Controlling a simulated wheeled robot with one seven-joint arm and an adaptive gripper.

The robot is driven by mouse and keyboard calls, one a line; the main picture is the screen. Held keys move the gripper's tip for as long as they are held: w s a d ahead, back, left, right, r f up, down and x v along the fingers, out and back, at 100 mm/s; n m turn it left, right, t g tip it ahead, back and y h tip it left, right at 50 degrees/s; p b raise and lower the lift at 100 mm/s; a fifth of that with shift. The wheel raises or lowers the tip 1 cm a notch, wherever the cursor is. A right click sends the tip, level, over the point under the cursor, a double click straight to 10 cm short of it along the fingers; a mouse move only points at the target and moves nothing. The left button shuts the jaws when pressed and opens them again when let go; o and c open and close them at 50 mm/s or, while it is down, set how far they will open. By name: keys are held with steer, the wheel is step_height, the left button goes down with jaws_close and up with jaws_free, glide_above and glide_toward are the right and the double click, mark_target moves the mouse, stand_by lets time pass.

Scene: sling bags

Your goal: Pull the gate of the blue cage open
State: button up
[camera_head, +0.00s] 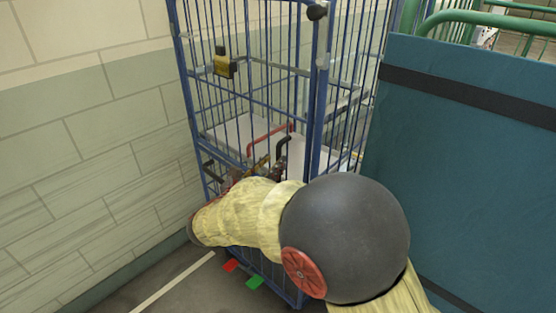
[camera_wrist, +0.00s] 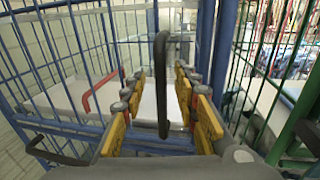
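The blue cage (camera_head: 318,100) stands against the wall, its barred front facing me. It also shows in the wrist view (camera_wrist: 205,40). A black handle (camera_wrist: 161,85) stands upright in the wrist view; its curved top shows in the head view (camera_head: 283,142). My gripper (camera_wrist: 160,90) is open, with yellow fingers on either side of the black handle. Gaps show between handle and fingers, so I see no grip on it. A red handle (camera_head: 268,136) is to the left, also in the wrist view (camera_wrist: 98,92). In the head view my arm hides most of the gripper and lower cage.
A yellow latch-like piece (camera_head: 224,65) hangs on the upper left bars. A teal panel (camera_head: 460,150) with dark straps stands close on the right, beside green rails (camera_head: 490,18). Floor shows at lower left.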

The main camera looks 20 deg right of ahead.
mark_target(277, 158)
steer(key=shift+b+x, duration=0.45)
steer(key=shift+x, duration=1.55)
steer(key=shift+c, duration=0.3)
jaws_close()
